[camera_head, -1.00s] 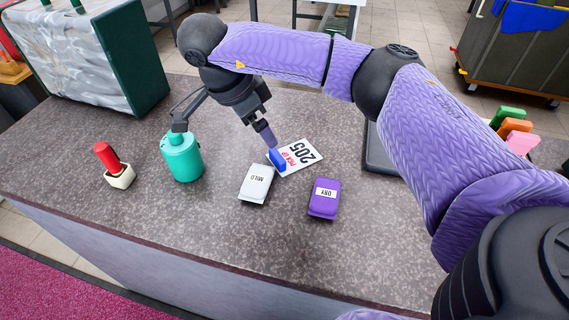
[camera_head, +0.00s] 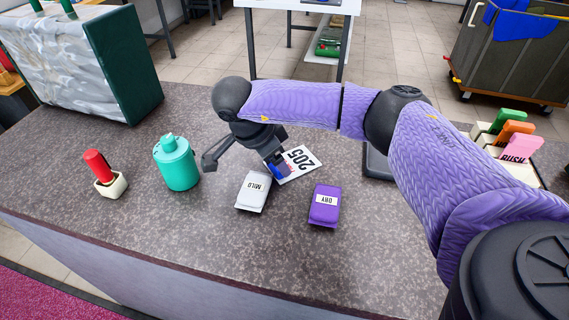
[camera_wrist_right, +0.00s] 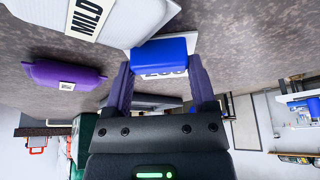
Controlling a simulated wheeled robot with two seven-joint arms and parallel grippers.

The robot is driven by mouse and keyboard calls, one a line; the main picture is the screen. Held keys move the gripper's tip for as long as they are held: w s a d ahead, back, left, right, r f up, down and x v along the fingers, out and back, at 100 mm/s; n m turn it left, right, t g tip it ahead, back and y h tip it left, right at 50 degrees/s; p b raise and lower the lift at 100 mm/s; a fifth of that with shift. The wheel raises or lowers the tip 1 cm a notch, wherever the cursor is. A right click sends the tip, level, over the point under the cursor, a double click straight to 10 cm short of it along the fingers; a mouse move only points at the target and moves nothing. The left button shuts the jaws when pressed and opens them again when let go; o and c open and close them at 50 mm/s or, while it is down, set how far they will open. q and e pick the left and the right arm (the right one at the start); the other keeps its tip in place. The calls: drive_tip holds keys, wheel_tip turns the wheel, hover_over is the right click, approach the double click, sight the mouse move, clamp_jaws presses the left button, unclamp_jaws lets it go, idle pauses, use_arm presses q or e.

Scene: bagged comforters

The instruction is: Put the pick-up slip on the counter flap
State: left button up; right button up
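The pick-up slip (camera_head: 303,160), a white card marked 205 with a blue block (camera_head: 284,171) on it, lies on the speckled counter (camera_head: 200,235). My right gripper (camera_head: 277,158) is low over the slip. In the right wrist view the blue block (camera_wrist_right: 160,53) sits between the purple fingertips (camera_wrist_right: 160,75). I cannot tell whether they press on it or only stand on either side. My left gripper is not in view. I cannot pick out the counter flap for certain; my right arm hides part of the counter's right side.
A white MILD box (camera_head: 253,191) and a purple DRY box (camera_head: 324,206) stand just in front of the slip. A teal bottle (camera_head: 177,165) and a red-handled stamp (camera_head: 105,174) are to the left. Coloured tags (camera_head: 514,134) stand at right. The front counter is clear.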

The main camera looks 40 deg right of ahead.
drive_tip(key=c, duration=0.5)
drive_tip(key=shift+c, duration=0.5)
wheel_tip(320, 180, up, 10)
drive_tip(key=p, duration=0.2)
drive_tip(key=a+n+t, duration=0.1)
drive_tip(key=n, duration=0.2)
drive_tip(key=s+a+f+n+t+y, duration=0.1)
drive_tip(key=a+n, duration=0.1)
drive_tip(key=n, duration=0.1)
drive_tip(key=s+a+f+n, duration=0.1)
drive_tip(key=n, duration=0.1)
drive_tip(key=shift+s+a+f+n+t, duration=0.15)
drive_tip(key=shift+a+n+t, duration=0.1)
drive_tip(key=shift+n+t, duration=0.15)
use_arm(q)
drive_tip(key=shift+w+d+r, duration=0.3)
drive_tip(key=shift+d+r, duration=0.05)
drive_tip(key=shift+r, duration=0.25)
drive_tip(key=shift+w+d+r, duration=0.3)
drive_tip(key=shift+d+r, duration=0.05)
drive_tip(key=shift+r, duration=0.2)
use_arm(e)
drive_tip(key=s+a+f+n+t+y, duration=0.1)
drive_tip(key=s+a+n, duration=0.4)
drive_tip(key=n, duration=0.5)
drive_tip(key=a+t+y, duration=0.1)
drive_tip(key=y, duration=0.1)
drive_tip(key=shift+s+y, duration=0.3)
drive_tip(key=shift+s, duration=0.05)
